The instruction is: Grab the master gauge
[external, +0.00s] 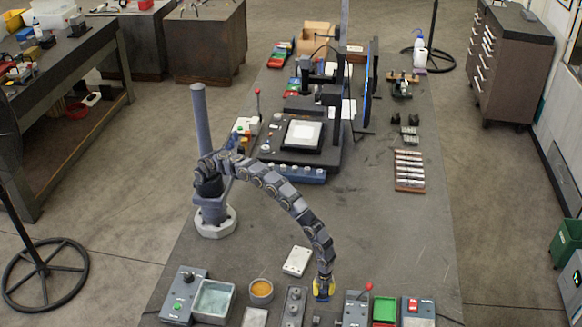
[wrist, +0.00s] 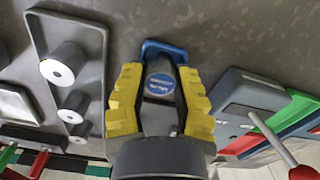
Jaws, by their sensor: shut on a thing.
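My gripper (external: 324,289) is low over the front part of the bench, its yellow fingers pointing down. In the wrist view, its fingers (wrist: 160,90) are closed around a grey cylinder with a round blue label (wrist: 160,84), which I take to be the master gauge. A blue piece (wrist: 164,47) spans the far end of the fingers; I cannot tell whether it belongs to them. The gauge is mostly hidden by my gripper in the external view. I cannot tell whether it touches the bench.
Left of my gripper is a grey plate with several pale cylinders (wrist: 74,75), also in the external view (external: 293,306). To the right stands a grey box with a red-knobbed lever (external: 357,306), beside a green tray (external: 384,309). Behind lies a white plate (external: 297,260).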

